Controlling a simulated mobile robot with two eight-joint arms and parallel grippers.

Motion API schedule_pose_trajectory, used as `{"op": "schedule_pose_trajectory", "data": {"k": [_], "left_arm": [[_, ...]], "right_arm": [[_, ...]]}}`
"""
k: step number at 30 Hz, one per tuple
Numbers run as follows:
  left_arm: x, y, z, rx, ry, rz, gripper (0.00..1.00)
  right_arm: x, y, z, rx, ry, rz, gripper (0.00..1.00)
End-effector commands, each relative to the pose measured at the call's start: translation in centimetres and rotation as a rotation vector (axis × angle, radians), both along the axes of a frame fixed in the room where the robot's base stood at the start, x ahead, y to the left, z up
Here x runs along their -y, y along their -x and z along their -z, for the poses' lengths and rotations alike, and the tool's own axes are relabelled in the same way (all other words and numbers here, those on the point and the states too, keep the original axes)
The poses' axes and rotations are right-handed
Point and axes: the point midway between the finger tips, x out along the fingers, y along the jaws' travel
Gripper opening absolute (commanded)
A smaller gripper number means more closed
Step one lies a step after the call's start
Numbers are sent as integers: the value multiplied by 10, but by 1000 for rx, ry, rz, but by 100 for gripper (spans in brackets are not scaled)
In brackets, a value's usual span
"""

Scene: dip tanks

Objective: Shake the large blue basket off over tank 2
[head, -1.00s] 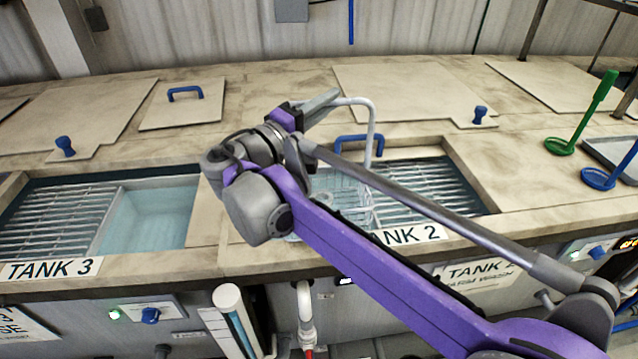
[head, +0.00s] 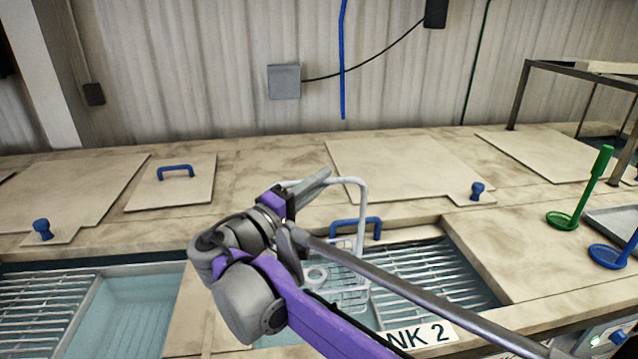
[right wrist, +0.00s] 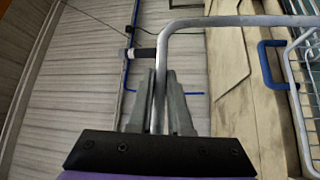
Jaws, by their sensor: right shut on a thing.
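My right gripper (head: 318,182) is shut on the pale, bent handle (head: 363,205) of a wire basket (head: 350,285). In the right wrist view the handle (right wrist: 235,21) runs down between the two fingers (right wrist: 160,90). The basket looks pale rather than blue. It hangs upright over the opening of tank 2, whose label (head: 418,335) is partly covered by my arm. A pale ring-shaped thing (head: 316,275) shows at the basket; my arm hides the basket's left side. The height of its bottom above the water is unclear. My left gripper is not in view.
Tank 2 has a slatted rack (head: 435,270) on its right. A blue handle (head: 355,228) stands just behind the basket. Tank 3's water (head: 130,310) lies at the left. The deck behind is mostly clear.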

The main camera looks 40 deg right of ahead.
Motion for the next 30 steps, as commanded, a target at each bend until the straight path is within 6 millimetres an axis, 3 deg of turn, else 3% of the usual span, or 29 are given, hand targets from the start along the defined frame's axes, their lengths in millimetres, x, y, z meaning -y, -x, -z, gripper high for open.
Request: {"op": "schedule_pose_trajectory", "data": {"k": [5, 9, 13, 30], "left_arm": [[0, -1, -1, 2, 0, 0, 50], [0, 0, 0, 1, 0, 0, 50], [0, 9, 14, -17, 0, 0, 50], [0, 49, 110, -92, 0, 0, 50]], "right_arm": [[-1, 2, 9, 0, 2, 0, 0], [-1, 3, 31, -1, 2, 0, 0], [-1, 3, 58, -3, 3, 1, 0], [-1, 3, 168, -3, 3, 1, 0]]}}
